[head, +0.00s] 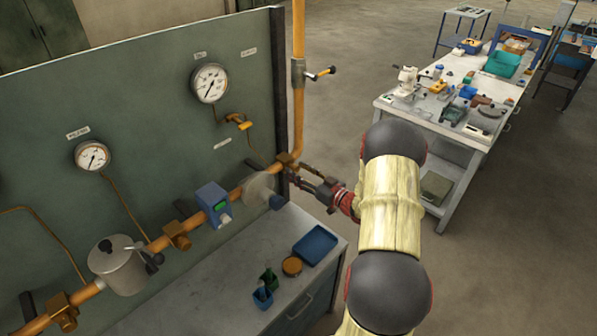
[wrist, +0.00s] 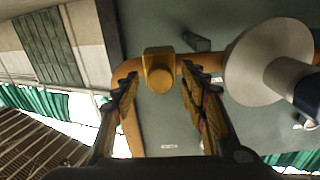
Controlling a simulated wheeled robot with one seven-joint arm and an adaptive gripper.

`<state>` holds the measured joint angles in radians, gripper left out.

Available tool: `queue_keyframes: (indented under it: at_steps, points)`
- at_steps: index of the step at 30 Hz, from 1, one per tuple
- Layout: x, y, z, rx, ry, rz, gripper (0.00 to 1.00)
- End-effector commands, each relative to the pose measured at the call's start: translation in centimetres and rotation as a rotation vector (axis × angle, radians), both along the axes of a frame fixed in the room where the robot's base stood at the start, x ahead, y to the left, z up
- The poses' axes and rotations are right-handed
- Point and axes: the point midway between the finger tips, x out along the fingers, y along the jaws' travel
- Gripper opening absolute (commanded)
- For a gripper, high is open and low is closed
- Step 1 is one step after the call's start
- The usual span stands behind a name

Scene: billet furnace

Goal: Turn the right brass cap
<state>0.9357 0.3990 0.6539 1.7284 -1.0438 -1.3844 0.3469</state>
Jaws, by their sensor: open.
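The right brass cap (wrist: 160,76) shows in the wrist view on the front of a fitting at the bend of the orange pipe. In the head view its fitting (head: 286,160) sits at the lower right of the panel, where the pipe turns upward. My gripper (head: 299,177) is just in front of it, at the panel's right edge. In the wrist view my gripper (wrist: 160,86) is open, with one finger on each side of the cap in the picture. Neither finger appears to touch the cap. The remaining depth between them is hard to judge.
A grey disc with a dark-ended stem (wrist: 270,62) stands close right of my gripper in the wrist view. A grey bench (head: 215,270) below carries a blue tray (head: 315,243), an orange round tin (head: 292,266) and small containers.

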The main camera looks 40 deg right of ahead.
Motion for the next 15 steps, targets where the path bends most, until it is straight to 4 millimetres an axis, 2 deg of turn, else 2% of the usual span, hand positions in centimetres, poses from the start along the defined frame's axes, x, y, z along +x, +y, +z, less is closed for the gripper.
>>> queue_keyframes:
  at_steps: [9, 15]
  points:
    - [0.33, 0.03, -0.04, 0.000, 0.001, 0.000, 0.43]
    - [0.32, 0.02, -0.03, 0.000, 0.001, -0.001, 0.32]
